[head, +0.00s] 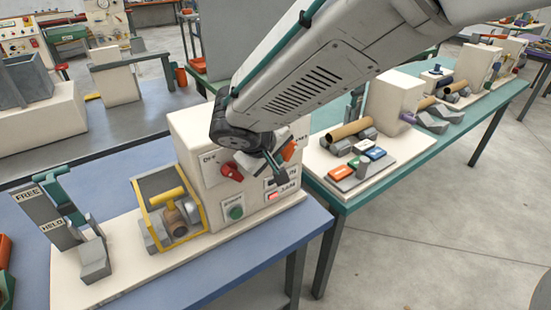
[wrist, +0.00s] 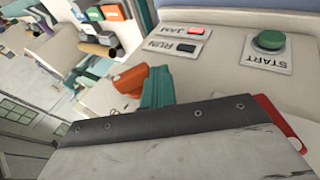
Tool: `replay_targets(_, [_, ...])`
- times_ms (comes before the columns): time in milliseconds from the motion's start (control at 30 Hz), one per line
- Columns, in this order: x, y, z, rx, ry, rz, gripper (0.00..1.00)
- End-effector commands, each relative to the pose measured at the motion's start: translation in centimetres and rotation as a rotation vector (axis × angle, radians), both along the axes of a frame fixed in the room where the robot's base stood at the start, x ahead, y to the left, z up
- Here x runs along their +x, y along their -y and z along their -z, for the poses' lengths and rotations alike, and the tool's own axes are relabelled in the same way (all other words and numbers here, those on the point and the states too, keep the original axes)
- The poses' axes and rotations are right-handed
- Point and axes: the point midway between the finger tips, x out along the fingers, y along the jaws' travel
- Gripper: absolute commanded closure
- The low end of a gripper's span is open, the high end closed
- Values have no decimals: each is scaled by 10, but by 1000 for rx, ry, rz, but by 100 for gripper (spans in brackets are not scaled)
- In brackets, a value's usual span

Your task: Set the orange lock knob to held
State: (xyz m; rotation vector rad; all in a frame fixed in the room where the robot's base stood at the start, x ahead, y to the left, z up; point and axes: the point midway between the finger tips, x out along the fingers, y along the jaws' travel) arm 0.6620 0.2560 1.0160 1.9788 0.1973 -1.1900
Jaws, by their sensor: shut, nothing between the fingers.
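The orange knob (head: 290,150) is on the upper right of the cream cabinet's front, partly hidden by my wrist. In the wrist view an orange part (wrist: 130,79) shows just left of my fingers. My gripper (head: 277,170) is shut and empty in front of the cabinet, close to the orange knob. Its teal fingers also show in the wrist view (wrist: 157,88). I cannot tell whether they touch the knob. The label by the knob is mostly covered, so its setting is unclear. A plate marked FREE and HELD (head: 42,210) stands at the far left beside a teal lever (head: 57,190).
A red knob (head: 231,171) sits left of my gripper by an OFF label. Below are a green START button (head: 235,212) and RUN and JAM lamps; the JAM lamp (head: 273,195) looks reddish. A yellow-framed guard (head: 157,215) stands left of the cabinet. Another bench is right.

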Motion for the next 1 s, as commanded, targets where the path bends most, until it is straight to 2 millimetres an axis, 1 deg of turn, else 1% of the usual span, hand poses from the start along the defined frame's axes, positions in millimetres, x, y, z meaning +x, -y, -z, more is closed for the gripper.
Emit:
replay_targets(167, [2, 3, -1, 0, 1, 2, 100])
replay_targets(500, [13, 17, -9, -2, 8, 9, 100])
replay_targets(667, [14, 18, -11, 0, 11, 10, 100])
replay_targets(767, [14, 17, -11, 1, 12, 9, 100])
replay_targets(867, [10, 14, -16, 2, 10, 9, 100])
replay_targets(1000, [-3, 10, -32, 1, 4, 9, 100])
